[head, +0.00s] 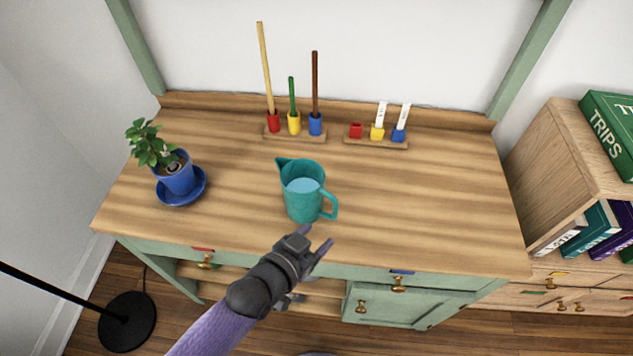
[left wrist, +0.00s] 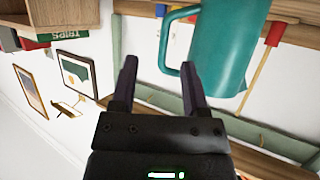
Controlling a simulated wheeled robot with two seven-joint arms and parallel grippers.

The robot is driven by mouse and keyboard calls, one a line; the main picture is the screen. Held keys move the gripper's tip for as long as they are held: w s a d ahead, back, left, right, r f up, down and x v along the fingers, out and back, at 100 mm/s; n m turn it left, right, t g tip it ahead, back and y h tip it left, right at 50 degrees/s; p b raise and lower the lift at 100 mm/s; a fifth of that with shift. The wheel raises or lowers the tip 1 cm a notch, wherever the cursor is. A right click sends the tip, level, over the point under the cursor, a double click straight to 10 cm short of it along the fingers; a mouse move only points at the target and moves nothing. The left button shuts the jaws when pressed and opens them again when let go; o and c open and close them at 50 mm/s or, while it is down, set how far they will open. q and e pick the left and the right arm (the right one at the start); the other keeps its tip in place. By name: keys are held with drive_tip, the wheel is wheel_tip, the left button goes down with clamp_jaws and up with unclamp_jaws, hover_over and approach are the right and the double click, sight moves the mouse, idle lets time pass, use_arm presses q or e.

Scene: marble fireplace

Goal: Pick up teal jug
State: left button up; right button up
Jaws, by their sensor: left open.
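The teal jug (head: 300,197) stands upright near the middle of the wooden tabletop, its handle on the right and spout at the upper left. Its inside looks light blue. My left gripper (head: 318,241) is open and empty at the front edge of the table, just in front of the jug and close to its handle side. In the left wrist view the jug (left wrist: 220,52) shows large at the top, its handle near the right finger of my left gripper (left wrist: 158,82). I cannot tell whether the finger touches it. My right gripper is not in view.
A potted plant in a blue pot (head: 177,178) on a saucer stands at the left. A rack with coloured holders and sticks (head: 294,134) and a smaller rack (head: 377,138) stand at the back. The tabletop's right side (head: 450,205) is clear. A bookshelf (head: 560,150) is at the right.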

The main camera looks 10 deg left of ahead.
sight(333, 216)
use_arm(q)
drive_tip(key=b+x, duration=0.1)
drive_tip(key=x, duration=0.2)
drive_tip(key=shift+a+f, duration=0.15)
drive_tip(key=b+x, duration=0.1)
drive_tip(key=x, duration=0.2)
drive_tip(key=b+x, duration=0.2)
drive_tip(key=shift+w, duration=0.5)
drive_tip(key=shift+r, duration=0.25)
drive_tip(key=shift+c, duration=0.4)
clamp_jaws()
use_arm(e)
drive_tip(key=shift+g, duration=0.3)
drive_tip(key=f, duration=0.1)
drive_tip(key=s+f, duration=0.2)
drive_tip(key=f, duration=0.1)
drive_tip(key=shift+s+d+f, duration=0.1)
drive_tip(key=shift+a, duration=0.3)
drive_tip(key=shift+d, duration=0.25)
drive_tip(key=shift+d, duration=0.25)
